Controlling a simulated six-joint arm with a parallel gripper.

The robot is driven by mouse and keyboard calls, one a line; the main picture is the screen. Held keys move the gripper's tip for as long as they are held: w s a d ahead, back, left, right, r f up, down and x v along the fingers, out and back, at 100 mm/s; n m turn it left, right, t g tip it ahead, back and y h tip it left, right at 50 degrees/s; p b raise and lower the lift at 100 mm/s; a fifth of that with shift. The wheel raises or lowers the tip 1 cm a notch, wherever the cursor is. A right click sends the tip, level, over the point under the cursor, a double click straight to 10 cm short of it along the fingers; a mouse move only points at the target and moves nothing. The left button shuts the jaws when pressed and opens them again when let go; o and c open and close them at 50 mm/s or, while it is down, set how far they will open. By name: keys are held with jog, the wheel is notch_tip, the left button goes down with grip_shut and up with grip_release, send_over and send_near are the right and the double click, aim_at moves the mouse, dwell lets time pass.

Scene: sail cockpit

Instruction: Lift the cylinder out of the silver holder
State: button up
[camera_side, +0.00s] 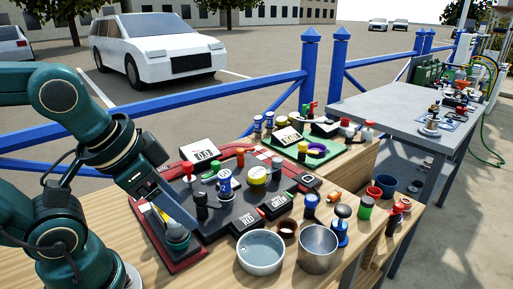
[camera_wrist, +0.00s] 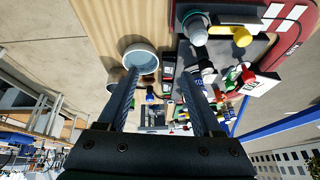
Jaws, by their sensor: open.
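My gripper (camera_wrist: 160,78) is open and empty, its two dark fingers spread apart in the wrist view. In the side view my gripper (camera_side: 180,213) is at the left, above the red-edged tray. A silver metal cup (camera_side: 318,250) stands on the wooden bench at the front; I cannot make out a cylinder in it. A short grey-and-teal cylinder (camera_side: 177,238) stands on the tray's left part, just below my gripper. It also shows in the wrist view (camera_wrist: 197,27), above the right finger. I cannot tell which of these is the silver holder.
A white bowl (camera_side: 261,254) stands left of the silver cup. Several bottles, caps and labelled boxes crowd the black tray (camera_side: 215,226). A blue railing (camera_side: 230,107) runs behind the bench.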

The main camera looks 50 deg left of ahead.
jog(key=w+a+r+m+g+y, duration=0.2)
jog(key=a+m+y, duration=0.1)
jog(key=a+m, duration=0.25)
jog(key=m+g+y, duration=0.2)
jog(key=m+y, duration=0.7)
jog(key=m, duration=0.1)
send_over(227, 183)
jog(key=s+d, duration=0.2)
notch_tip(227, 183, down, 3)
jog(key=d+f+m, duration=0.1)
jog(key=w+f+m, duration=0.1)
jog(key=f, duration=0.1)
jog(key=d+f+m, duration=0.1)
jog(key=f, duration=0.1)
jog(key=shift+w+d+t+y, duration=0.25)
jog(key=shift+d+t+y, duration=0.05)
jog(key=shift+t+y, duration=0.1)
jog(key=shift+f, duration=0.3)
jog(key=shift+x, duration=2.4)
jog(key=shift+s, duration=0.1)
jog(key=shift+c, duration=0.4)
grip_shut()
